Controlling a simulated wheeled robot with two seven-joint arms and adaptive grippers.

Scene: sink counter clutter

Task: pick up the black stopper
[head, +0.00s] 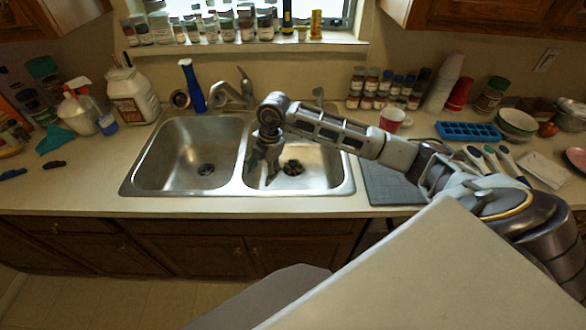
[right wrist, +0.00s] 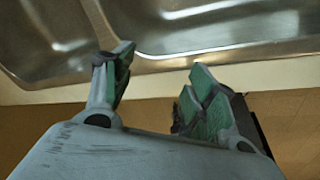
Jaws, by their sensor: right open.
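My right gripper (head: 262,170) hangs down over the right basin near the sink's divider, fingers pointing down. In the right wrist view the right gripper (right wrist: 162,66) is open, with nothing between its fingers. A dark round piece (head: 293,167) lies at the drain of the right basin, just right of the gripper. I cannot tell if it is the black stopper or the drain itself. The steel double sink (head: 160,160) is set in the counter, and its rim and basins (right wrist: 215,50) fill the top of the right wrist view. My left gripper is not in view.
A faucet (head: 236,92) and a blue bottle (head: 193,86) stand behind the sink. A red and white mug (head: 393,120) and a grey mat (head: 390,182) lie right of it, near my forearm. Small dark items (head: 54,164) lie on the left counter. The left basin looks empty.

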